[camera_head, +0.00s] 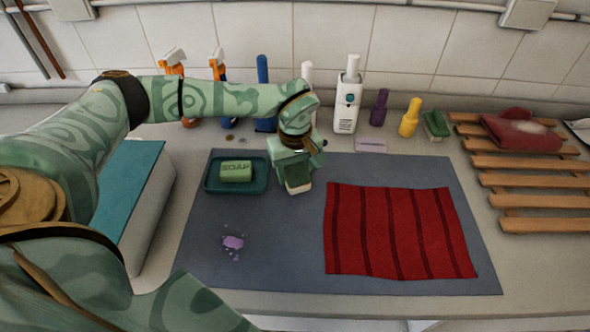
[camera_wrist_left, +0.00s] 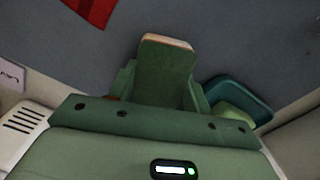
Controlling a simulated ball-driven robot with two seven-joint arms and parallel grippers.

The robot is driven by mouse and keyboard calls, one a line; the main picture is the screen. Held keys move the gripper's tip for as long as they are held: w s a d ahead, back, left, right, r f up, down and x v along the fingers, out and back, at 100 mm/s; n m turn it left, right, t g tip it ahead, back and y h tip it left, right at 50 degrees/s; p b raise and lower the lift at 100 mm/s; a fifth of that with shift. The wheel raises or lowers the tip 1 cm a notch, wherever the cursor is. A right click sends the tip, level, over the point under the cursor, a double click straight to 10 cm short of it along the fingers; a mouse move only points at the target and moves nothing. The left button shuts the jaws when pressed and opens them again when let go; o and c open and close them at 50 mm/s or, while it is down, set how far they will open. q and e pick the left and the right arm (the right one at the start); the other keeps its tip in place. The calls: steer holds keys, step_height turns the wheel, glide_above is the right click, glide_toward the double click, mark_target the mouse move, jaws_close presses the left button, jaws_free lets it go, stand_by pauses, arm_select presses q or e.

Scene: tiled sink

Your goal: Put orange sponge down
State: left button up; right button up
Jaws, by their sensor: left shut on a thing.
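My left gripper (camera_head: 292,176) is shut on the sponge (camera_head: 299,187), over the upper middle of the grey-blue mat (camera_head: 390,174). In the left wrist view, the sponge (camera_wrist_left: 166,70) sticks out between the fingers, with a green broad face and a pale orange edge at its tip. The fingers hide part of it. I cannot tell whether the sponge touches the mat. The teal soap dish (camera_head: 210,188) with a green soap bar (camera_head: 236,172) lies just left of the gripper. My right gripper is out of view.
A red striped cloth (camera_head: 395,232) covers the mat's right part. A purple spill (camera_head: 233,242) lies at lower left. Bottles, including a white one (camera_head: 347,100), line the wall. The mat's lower middle is bare.

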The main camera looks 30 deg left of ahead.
mark_target(295, 170)
arm_select(q)
steer(key=o, duration=0.9)
step_height(295, 170, up, 12)
steer(key=p, duration=0.2)
steer(key=shift+r+p, duration=0.15)
steer(key=shift+p, duration=0.25)
